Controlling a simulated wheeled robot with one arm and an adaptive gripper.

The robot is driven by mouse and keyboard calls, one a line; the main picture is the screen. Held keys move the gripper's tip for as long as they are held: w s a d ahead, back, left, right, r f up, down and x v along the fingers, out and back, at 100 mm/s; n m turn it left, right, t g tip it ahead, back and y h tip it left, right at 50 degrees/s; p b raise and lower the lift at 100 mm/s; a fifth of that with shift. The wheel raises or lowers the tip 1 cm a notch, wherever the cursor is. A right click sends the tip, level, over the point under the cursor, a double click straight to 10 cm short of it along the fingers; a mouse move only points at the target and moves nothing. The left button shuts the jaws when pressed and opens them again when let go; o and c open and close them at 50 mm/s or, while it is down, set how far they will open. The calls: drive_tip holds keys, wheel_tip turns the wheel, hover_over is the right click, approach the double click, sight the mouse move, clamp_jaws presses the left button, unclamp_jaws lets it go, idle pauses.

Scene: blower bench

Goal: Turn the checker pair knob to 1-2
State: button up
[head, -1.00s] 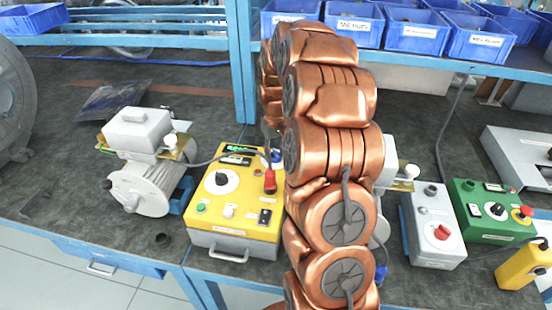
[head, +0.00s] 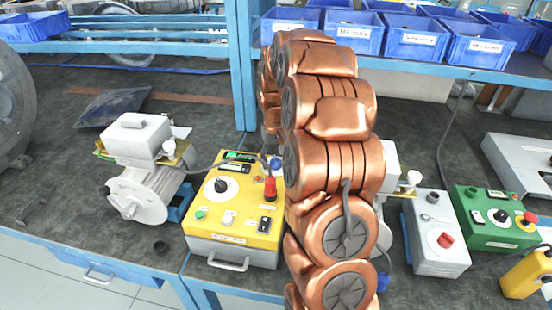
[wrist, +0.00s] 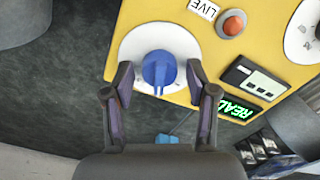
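The yellow checker box (head: 205,243) stands on the bench left of my arm. Its blue pair knob (wrist: 158,72) sits on a round white dial near a panel corner in the wrist view. In the head view the knob (head: 277,163) shows beside my arm. My gripper (wrist: 158,85) is open and empty, with one finger on each side of the knob and visible gaps between. I cannot read the dial marks or the knob's setting. My arm hides the gripper in the head view. The green display (wrist: 235,109) shows letters like "READ".
The box also bears an orange lamp (wrist: 231,22) by a LIVE label, a black knob (head: 221,185) and a red part (head: 270,188). A motor (head: 145,190) stands left. A grey box (head: 437,245) and a green box (head: 492,222) stand right. Blue bins line the shelf behind.

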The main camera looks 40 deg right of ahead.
sight(275, 159)
idle(0.3)
wheel_tip(275, 159, up, 12)
idle(0.6)
idle(0.4)
